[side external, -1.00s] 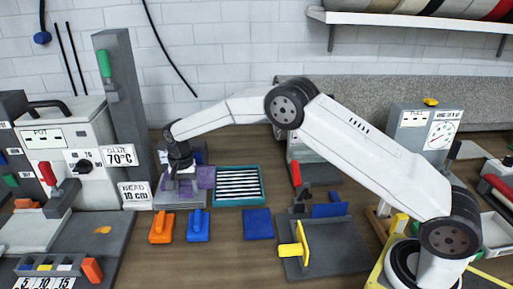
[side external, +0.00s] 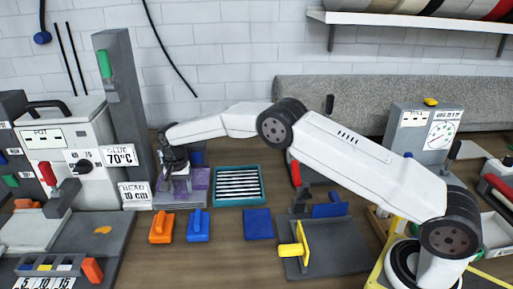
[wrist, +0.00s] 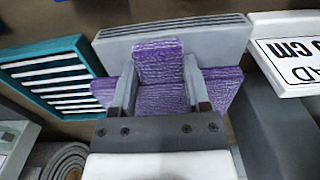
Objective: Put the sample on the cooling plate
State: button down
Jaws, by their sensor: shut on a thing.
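The purple sample (side external: 197,188) is a textured carpet piece at the left of the bench; it also shows in the wrist view (wrist: 158,58), with parts on both sides of the fingers. My gripper (side external: 178,184) is shut on it, with one finger on each side of its middle strip. The sample lies level over a grey block with a ridged edge (wrist: 215,38), which looks like the cooling plate; its grey edge shows below the sample in the side view (side external: 166,206). I cannot tell whether the sample touches it. My wrist hides part of both.
A teal tray with white bars (side external: 238,203) stands right of the sample. Orange (side external: 162,231) and blue (side external: 198,228) hand tools lie in front, with a blue square (side external: 258,224) to their right. A bead sign (side external: 135,193) and grey column (side external: 124,100) stand close on the left.

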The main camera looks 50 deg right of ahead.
jog(key=shift+w, duration=0.75)
jog(key=shift+f, duration=0.6)
jog(key=shift+f, duration=0.1)
jog(key=shift+c, duration=0.3)
grip_release()
notch_tip(320, 180, up, 12)
dwell(0.6)
jog(key=shift+f, duration=5.65)
